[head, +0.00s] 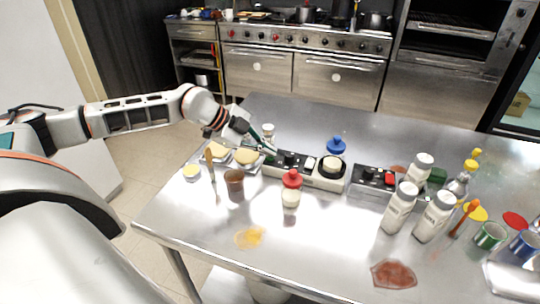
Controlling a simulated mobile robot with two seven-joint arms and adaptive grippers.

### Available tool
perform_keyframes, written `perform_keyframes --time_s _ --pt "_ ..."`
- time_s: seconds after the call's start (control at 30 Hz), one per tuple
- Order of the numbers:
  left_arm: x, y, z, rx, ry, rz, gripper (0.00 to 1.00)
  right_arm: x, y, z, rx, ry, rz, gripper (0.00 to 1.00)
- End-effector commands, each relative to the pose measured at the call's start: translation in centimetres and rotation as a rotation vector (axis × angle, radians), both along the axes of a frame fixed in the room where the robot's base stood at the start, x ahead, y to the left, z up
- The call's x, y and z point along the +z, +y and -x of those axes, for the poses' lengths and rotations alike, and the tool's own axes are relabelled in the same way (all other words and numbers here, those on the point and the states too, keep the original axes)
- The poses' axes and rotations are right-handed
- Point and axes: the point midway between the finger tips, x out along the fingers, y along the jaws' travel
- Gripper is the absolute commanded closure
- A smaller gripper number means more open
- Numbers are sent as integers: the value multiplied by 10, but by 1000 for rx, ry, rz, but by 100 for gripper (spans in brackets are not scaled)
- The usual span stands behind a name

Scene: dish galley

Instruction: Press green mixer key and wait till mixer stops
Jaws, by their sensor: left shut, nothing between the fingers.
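A long grey device (301,174) with dark panels and small light keys stands on the steel table, with a round white-and-black part at its right end. I take it to be the mixer. A second grey box (362,189) with a dark top and a red key (390,179) stands to its right. My left gripper (270,150) is shut and empty, its tips at the left end of the long device. I cannot tell whether they touch it. The green key cannot be made out; the gripper may hide it. Whether anything turns cannot be told. My right gripper is out of view.
A red-capped jar (291,197) and a brown cup (235,188) stand in front of the device. White bottles (400,208) and coloured cups crowd the right. Trays with bread-like pieces (246,157) lie at left. A yellow spill (249,237) and a red spill (394,274) mark the front.

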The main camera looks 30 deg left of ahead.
Motion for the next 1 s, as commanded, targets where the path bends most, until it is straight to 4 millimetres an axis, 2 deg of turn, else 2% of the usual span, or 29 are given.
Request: perform_keyframes --time_s 0.17,0.5,0.87,1.0 --pt "1 0 0 1 2 0 100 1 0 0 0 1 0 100" --pt "17 0 0 0 0 0 100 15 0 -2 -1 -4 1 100" --pt "18 0 0 -1 1 0 100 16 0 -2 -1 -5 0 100" --pt "24 0 0 0 0 0 100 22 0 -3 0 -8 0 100"
